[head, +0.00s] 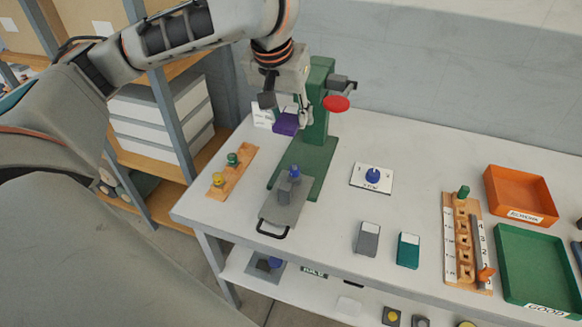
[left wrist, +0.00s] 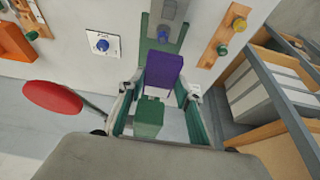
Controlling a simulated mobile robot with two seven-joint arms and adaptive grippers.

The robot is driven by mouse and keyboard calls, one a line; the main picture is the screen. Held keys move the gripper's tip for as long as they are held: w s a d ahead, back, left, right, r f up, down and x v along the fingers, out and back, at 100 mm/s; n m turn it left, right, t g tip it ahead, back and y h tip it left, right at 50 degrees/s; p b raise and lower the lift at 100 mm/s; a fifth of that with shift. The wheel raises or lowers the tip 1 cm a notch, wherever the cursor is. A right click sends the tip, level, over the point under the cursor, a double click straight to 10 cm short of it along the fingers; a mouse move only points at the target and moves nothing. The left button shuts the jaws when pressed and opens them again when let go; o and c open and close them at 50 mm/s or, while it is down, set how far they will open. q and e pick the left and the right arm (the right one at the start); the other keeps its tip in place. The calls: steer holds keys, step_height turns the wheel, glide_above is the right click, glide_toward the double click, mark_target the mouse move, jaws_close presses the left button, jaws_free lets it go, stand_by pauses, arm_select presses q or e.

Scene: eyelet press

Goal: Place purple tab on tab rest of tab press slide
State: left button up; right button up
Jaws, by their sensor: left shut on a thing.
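The purple tab (head: 285,123) is held by my left gripper (head: 289,113), high beside the green press column (head: 316,105). In the left wrist view the purple tab (left wrist: 163,75) sits between the fingers of the left gripper (left wrist: 160,97). The press slide (head: 288,214) is a grey plate with a dark handle, pulled out at the front of the green base (head: 318,165). A grey block (head: 284,190) and a blue knob (head: 294,171) stand on it. The tab is above and behind the slide, apart from it. My right gripper is not in view.
A red knob (head: 336,103) juts from the press. A wooden strip (head: 231,172) with yellow and green knobs lies left. A white card (head: 371,178), grey block (head: 367,239) and teal block (head: 408,250) lie right. Orange (head: 520,217) and green (head: 504,265) trays stand far right.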

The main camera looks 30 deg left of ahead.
arm_select(q)
steer(key=shift+w+f, duration=0.1)
steer(key=shift+f, duration=8.15)
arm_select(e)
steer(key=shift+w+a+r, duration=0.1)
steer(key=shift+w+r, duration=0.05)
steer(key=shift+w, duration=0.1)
arm_select(q)
steer(key=shift+f, duration=0.1)
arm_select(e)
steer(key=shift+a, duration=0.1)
arm_select(q)
steer(key=o, duration=0.9)
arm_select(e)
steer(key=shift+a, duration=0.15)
arm_select(q)
steer(key=shift+o, duration=0.2)
steer(key=v, duration=1.2)
